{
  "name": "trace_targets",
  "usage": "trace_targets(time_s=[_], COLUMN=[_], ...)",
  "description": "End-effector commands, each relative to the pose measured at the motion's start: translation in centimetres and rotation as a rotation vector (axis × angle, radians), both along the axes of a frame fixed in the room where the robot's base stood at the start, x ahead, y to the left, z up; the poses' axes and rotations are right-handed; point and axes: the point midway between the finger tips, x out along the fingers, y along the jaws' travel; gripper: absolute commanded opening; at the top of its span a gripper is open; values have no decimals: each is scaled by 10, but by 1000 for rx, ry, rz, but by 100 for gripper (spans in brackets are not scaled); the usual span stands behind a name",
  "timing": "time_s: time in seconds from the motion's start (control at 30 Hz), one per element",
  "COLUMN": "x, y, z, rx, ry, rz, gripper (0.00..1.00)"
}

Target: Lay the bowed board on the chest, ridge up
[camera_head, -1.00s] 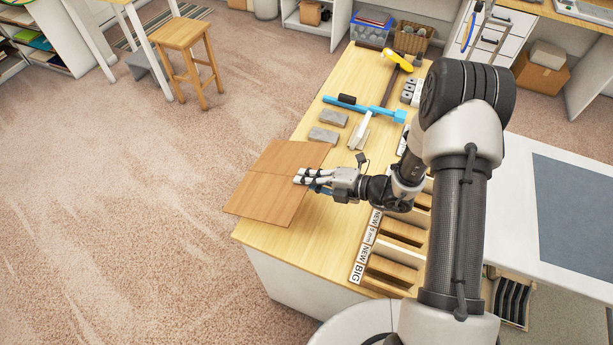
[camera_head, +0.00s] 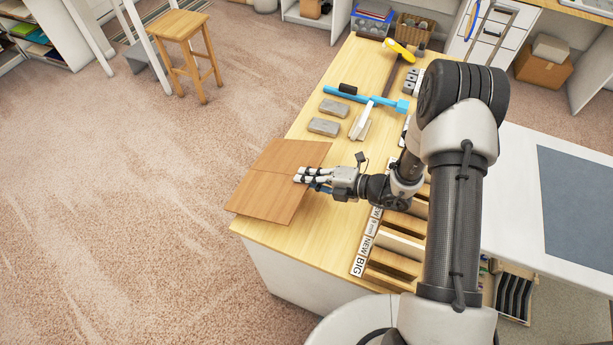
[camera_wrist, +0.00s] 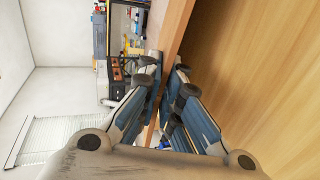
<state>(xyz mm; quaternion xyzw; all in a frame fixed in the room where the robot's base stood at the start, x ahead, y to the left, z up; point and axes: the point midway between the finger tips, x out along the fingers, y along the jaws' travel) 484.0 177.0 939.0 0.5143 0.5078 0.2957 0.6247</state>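The bowed board (camera_head: 270,190) is a brown wooden panel with a crease line across it, seen in the head view at the left end of the wooden worktop (camera_head: 300,240). It overhangs the worktop's left edge. My gripper (camera_head: 303,177) is at the board's right edge, its fingers closed around that edge. In the wrist view the board (camera_wrist: 255,80) fills the right side, and its edge runs between the fingertips (camera_wrist: 165,75). Whether the board touches the worktop is hard to tell. I cannot pick out the chest with certainty.
A slotted rack (camera_head: 395,250) labelled NEW and BIG is at front right. A wooden stool (camera_head: 185,45) stands on the carpet.

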Motion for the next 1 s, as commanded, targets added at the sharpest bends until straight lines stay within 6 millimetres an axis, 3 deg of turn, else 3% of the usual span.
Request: trace_targets(time_s=[1.0], x=[0], y=[0], z=[-12], rx=[1], ry=[1], rz=[0], gripper=[0])
